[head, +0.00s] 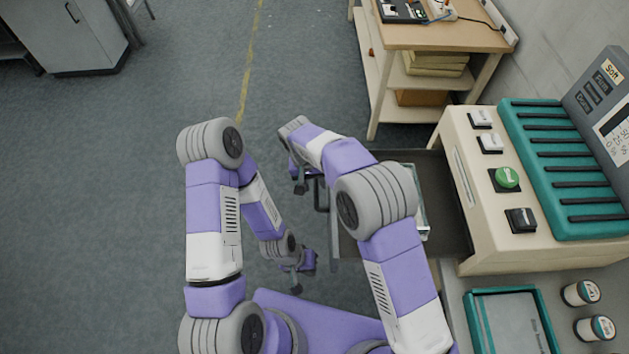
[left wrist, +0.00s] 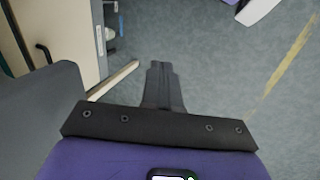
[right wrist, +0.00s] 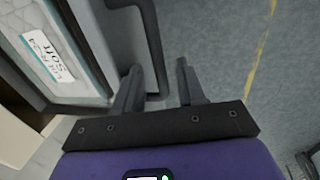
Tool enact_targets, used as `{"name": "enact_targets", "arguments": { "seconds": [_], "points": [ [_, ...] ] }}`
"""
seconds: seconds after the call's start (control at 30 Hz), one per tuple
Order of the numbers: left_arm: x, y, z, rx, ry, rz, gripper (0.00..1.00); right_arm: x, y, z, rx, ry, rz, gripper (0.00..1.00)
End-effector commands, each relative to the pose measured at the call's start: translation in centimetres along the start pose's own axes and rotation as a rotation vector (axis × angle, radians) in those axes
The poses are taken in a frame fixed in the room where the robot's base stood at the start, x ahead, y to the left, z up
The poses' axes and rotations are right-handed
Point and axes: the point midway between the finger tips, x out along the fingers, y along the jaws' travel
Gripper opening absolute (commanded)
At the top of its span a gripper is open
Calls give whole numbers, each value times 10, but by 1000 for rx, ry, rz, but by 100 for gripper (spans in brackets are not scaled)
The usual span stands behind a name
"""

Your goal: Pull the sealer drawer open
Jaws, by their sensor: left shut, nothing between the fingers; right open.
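The sealer (head: 465,135) is a beige machine at the right of the head view. Its grey drawer (head: 440,185) stands out to the left from the sealer's side, partly hidden by my right arm. The dark bar handle (head: 321,195) is at the drawer's left end; it also shows in the right wrist view (right wrist: 153,45). My right gripper (head: 300,183) is open at the handle. In the right wrist view the bar appears between the spread fingers (right wrist: 158,72), not gripped. My left gripper (head: 308,265) is shut and empty, lower and apart from the drawer; its closed fingers show in the left wrist view (left wrist: 160,72).
A labelled packet (right wrist: 45,60) lies in the drawer. The sealer carries buttons, including a green one (head: 507,178), and a teal ribbed bed (head: 560,165). A teal tray (head: 508,293) and two jars are at lower right. A wooden table (head: 445,38) stands behind.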

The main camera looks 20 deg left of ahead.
Motion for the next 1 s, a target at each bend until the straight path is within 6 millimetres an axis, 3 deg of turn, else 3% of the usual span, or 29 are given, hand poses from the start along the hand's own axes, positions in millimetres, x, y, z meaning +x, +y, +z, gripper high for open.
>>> {"name": "enact_targets", "arguments": {
  "seconds": [0.27,0.5,0.7,1.0],
  "points": [
    [-1,0,0,0,0,0,0,-8,0,0,0,1,0,40],
    [-4,1,0,0,0,0,0,-49,0,0,-1,3,-2,40],
    [-6,2,0,0,0,0,0,-72,0,0,-1,1,-1,40],
    [-6,2,0,0,0,0,0,-76,0,0,-1,-1,0,40]
  ]
}}
